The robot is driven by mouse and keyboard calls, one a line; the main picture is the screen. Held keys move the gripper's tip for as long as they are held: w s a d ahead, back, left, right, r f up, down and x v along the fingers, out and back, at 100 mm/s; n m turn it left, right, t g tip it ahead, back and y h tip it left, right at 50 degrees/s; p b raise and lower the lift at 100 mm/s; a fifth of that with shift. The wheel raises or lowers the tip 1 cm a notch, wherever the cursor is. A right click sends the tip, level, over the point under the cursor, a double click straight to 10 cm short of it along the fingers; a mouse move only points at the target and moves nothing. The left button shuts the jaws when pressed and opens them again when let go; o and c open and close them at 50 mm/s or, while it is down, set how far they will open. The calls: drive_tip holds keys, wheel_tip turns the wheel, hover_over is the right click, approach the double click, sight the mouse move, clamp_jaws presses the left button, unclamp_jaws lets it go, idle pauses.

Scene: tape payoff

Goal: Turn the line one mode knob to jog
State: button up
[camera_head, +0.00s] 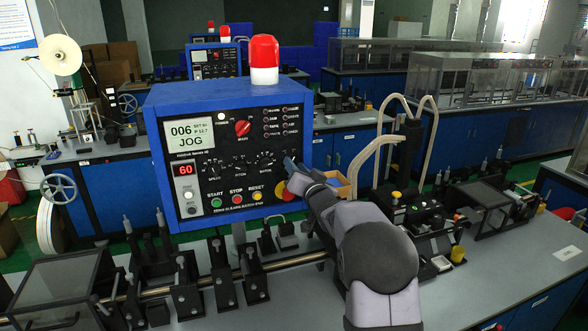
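The blue control box (245,94) stands on the near bench with its black panel facing me. Its red mode knob (242,128) sits at the panel's upper middle, with its white mark tilted toward the upper right. The screen (190,134) at the panel's upper left reads "006" and "JOG". My gripper (291,166) is at the panel's right edge, below and right of the red knob and apart from it. Its bluish fingertips are small and partly hidden by my wrist, so its opening is unclear.
Three black dials (238,163) and green, red and yellow buttons (237,198) lie below the knob. A red-and-white beacon (264,60) tops the box. A metal rod with black brackets (250,272) runs along the bench in front. A similar box (216,62) stands behind.

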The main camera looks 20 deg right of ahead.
drive_tip(key=shift+s+b, duration=1.2)
drive_tip(key=shift+s, duration=1.4)
